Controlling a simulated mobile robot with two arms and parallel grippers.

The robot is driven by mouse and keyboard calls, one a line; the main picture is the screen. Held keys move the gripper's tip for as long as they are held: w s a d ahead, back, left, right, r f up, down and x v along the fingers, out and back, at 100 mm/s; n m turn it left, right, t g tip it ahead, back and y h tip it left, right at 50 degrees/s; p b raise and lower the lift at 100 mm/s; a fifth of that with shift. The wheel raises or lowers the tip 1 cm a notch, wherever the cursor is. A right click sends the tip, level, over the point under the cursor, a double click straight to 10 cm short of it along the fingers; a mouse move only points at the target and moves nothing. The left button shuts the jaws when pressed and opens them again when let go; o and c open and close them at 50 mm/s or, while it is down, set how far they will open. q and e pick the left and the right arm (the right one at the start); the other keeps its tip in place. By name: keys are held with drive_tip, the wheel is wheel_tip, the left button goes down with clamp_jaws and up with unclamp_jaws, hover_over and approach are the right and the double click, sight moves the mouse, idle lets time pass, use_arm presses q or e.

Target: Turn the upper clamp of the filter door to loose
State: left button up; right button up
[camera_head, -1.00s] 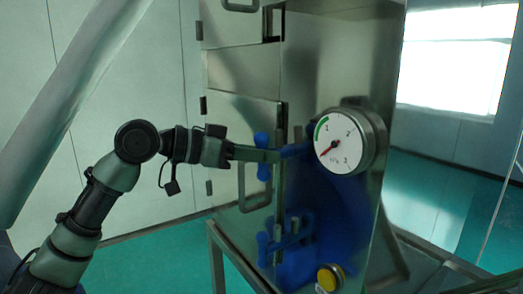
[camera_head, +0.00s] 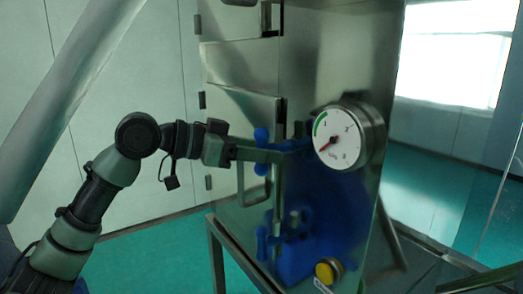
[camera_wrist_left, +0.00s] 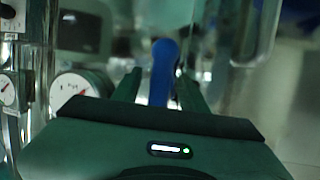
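The upper clamp (camera_head: 261,135) of the filter door is a blue handle that stands about upright at the door's right edge. My left gripper (camera_head: 265,154) reaches it from the left, with its fingers at the handle's middle and hiding part of it. In the left wrist view the blue handle (camera_wrist_left: 162,72) stands between the two fingers of my left gripper (camera_wrist_left: 160,88). The fingers are apart, with a gap on the left side and the right finger close to the handle. The filter door (camera_head: 225,125) looks closed. My right gripper is not in view.
The lower blue clamp (camera_head: 262,243) sits below on the same door. A metal loop handle (camera_head: 241,188) is left of the clamps. A round gauge (camera_head: 340,138) and a yellow button (camera_head: 327,272) are on the right. Free floor (camera_head: 130,250) lies left of the machine.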

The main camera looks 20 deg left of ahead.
use_arm(q)
drive_tip(key=b+v, duration=0.2)
drive_tip(key=v, duration=0.5)
drive_tip(key=shift+s+a+r+b, duration=0.15)
drive_tip(key=shift+s+a+b, duration=0.1)
drive_tip(key=shift+b, duration=0.15)
idle(0.3)
